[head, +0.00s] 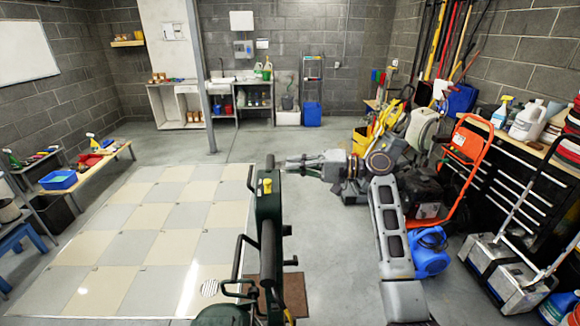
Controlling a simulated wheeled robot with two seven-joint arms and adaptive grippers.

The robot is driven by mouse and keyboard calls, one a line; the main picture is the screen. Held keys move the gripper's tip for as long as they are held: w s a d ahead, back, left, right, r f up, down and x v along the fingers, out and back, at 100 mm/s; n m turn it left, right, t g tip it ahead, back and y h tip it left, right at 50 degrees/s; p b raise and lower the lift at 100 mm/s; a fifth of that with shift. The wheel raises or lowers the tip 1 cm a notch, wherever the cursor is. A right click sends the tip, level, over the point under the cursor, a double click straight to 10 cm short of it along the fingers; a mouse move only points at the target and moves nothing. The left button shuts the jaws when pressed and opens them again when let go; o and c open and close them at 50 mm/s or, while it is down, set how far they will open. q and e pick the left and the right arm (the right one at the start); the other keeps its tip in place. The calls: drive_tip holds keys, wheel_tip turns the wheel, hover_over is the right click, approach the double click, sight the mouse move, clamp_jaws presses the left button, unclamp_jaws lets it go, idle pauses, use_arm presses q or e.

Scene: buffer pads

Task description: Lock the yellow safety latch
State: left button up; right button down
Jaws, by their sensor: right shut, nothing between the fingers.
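The yellow safety latch (267,186) is a small yellow part on the upper side of a dark green upright machine handle (269,210), near the middle of the head view. My right gripper (291,165) comes in from the right, shut and empty. Its fingertips point left, close to the top right of the handle and slightly above the latch in the picture. I cannot tell whether they touch the handle. The latch's exact position is too small to read. My left gripper is not in view.
The machine stands beside a checkered tile floor (165,215). A bench with a blue bin (58,180) is at left. At right are a blue blower (430,252), an orange-framed machine (466,145) and a workbench with bottles (525,120). The floor behind is largely clear.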

drive_tip(key=b+v, duration=0.2)
drive_tip(key=v, duration=0.5)
drive_tip(key=shift+d, duration=0.4)
